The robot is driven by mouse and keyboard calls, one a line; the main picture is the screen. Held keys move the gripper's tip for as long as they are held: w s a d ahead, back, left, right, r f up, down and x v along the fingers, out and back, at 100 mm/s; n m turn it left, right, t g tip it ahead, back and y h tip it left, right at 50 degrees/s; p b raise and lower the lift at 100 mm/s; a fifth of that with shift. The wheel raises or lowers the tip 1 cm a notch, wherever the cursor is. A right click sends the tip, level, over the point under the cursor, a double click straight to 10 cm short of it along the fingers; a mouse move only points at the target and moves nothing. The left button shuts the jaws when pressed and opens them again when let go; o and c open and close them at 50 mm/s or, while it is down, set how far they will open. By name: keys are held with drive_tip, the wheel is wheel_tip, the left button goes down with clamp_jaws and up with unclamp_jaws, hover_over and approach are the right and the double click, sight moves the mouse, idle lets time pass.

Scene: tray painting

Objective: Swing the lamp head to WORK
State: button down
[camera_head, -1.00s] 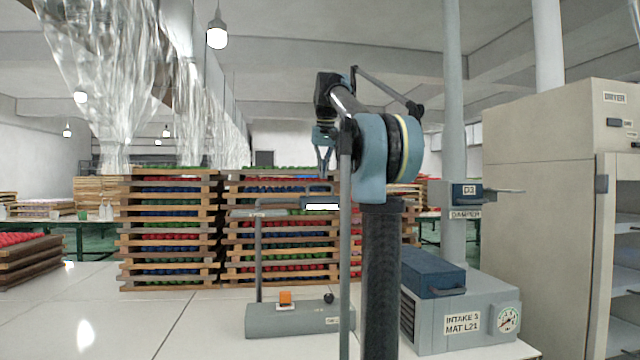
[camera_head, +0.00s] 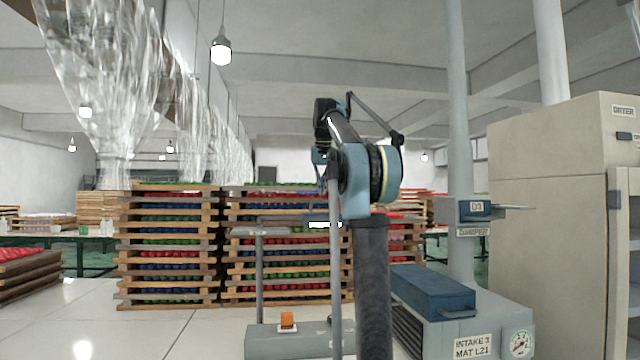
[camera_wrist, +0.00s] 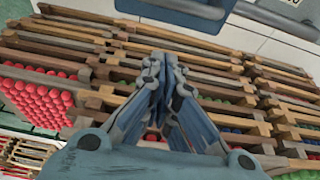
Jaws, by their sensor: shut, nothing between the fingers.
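The lamp stands on the white surface in the head view, with a grey-green base (camera_head: 262,342) partly cut off by the lower edge. Its thin post (camera_head: 260,270) rises to a horizontal arm. The lamp head (camera_head: 322,218), with a bright white strip below it, is at the right end of that arm, partly behind my arm. No WORK marking is legible. My gripper (camera_wrist: 164,65) is shut and empty in the wrist view, fingers meeting in front of the tray stacks. In the head view it is mostly hidden behind my arm, above the lamp head. I see no contact.
An orange switch (camera_head: 287,320) is on the lamp base. A blue box (camera_head: 432,291) lies on the grey intake unit (camera_head: 487,325) at right. A damper box (camera_head: 472,209) with a protruding lever and the dryer cabinet (camera_head: 550,170) stand beyond. Tray stacks (camera_head: 170,250) fill the back.

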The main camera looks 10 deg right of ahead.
drive_tip(key=shift+s+f, duration=1.35)
drive_tip(key=shift+f, duration=0.3)
drive_tip(key=shift+d, duration=0.1)
